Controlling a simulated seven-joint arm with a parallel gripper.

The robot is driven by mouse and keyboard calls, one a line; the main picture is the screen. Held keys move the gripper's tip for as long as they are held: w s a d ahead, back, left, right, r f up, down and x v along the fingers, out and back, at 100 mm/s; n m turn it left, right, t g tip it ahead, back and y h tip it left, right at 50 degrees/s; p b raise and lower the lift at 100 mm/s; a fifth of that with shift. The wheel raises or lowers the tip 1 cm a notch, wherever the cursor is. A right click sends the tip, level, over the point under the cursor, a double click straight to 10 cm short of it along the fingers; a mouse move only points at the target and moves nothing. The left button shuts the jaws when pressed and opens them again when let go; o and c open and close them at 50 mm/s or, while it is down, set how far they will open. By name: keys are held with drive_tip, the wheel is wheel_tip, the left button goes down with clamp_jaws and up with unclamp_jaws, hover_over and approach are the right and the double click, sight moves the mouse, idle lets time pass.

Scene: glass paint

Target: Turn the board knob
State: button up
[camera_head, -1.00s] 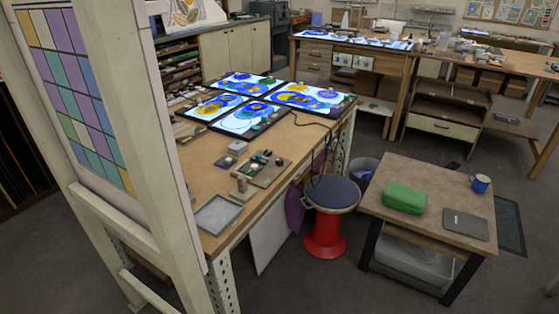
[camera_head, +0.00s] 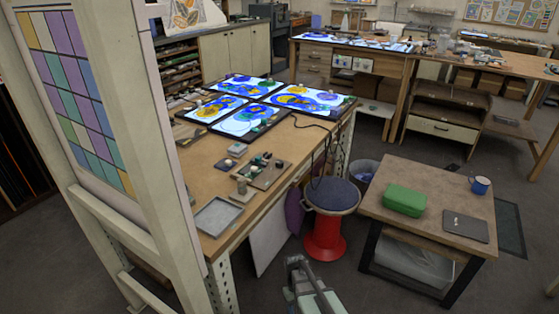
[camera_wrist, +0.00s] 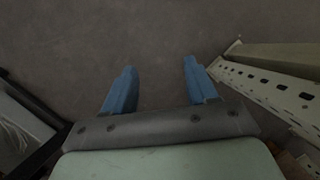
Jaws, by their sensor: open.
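A small dark board (camera_head: 268,178) with several small knob-like pieces lies on the front part of the wooden workbench. The pieces are too small to tell which is the knob. Beside it, a grey upright piece (camera_head: 242,186) stands on a small base. My gripper (camera_wrist: 159,74) shows in the wrist view with its two blue fingers apart and nothing between them. It points down over bare floor. Part of my arm shows at the bottom of the head view, low in front of the red stool and away from the board.
The workbench carries a grey tray (camera_head: 217,215) and lit glass panels (camera_head: 250,119). A red stool (camera_head: 325,235) stands beside it. A low table (camera_head: 417,223) on the right holds a green case (camera_head: 404,200), a blue mug (camera_head: 480,184) and a dark flat item. An easel-like frame stands at left.

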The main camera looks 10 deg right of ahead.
drive_tip(key=w+d+r+n+t, duration=0.1)
drive_tip(key=w+d+r, duration=0.3)
drive_tip(key=w+r, duration=0.6)
drive_tip(key=w+d+r+t, duration=0.1)
drive_tip(key=w+d+r, duration=0.3)
drive_tip(key=w+r, duration=0.65)
drive_tip(key=w+d+r+n+t, duration=0.1)
drive_tip(key=w+d+r, duration=0.3)
drive_tip(key=w+r, duration=0.65)
wheel_tip(320, 180, up, 25)
drive_tip(key=n+t, duration=0.1)
drive_tip(key=n, duration=0.4)
hover_over(279, 162)
wheel_tip(279, 162, down, 14)
drive_tip(key=shift+w+d+f, duration=0.1)
drive_tip(key=c, duration=1.1)
